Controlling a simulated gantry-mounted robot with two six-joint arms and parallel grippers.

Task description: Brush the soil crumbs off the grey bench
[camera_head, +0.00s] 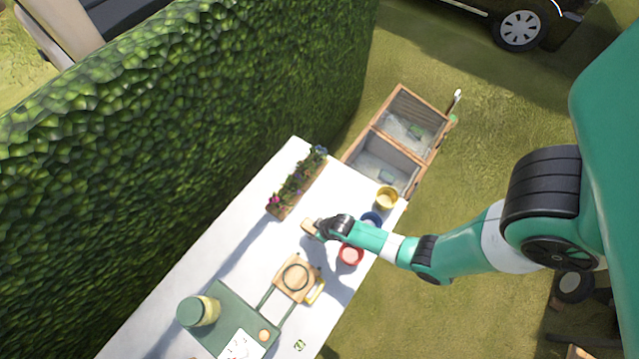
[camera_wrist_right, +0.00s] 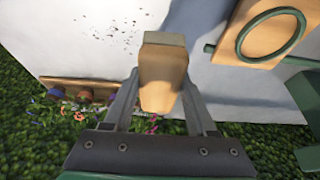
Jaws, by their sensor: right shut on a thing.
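The pale grey bench (camera_head: 250,235) runs diagonally through the head view. My right gripper (camera_head: 321,229) is over its right part, shut on a wooden brush (camera_head: 309,225). In the right wrist view the brush (camera_wrist_right: 162,75) sits between both fingers, its grey end pointing away from the gripper. Dark soil crumbs (camera_wrist_right: 118,31) lie scattered on the bench just left of the brush in that view. I cannot make out the crumbs in the head view. Whether the brush touches the bench is unclear. My left gripper is not in view.
A flower planter (camera_head: 296,185) stands along the hedge-side edge. Yellow (camera_head: 387,197), blue (camera_head: 371,219) and red (camera_head: 350,255) pots stand near the right edge. A wooden board with a green ring (camera_head: 296,278), a green tray (camera_head: 227,318) and a jar (camera_head: 197,311) occupy the lower part.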

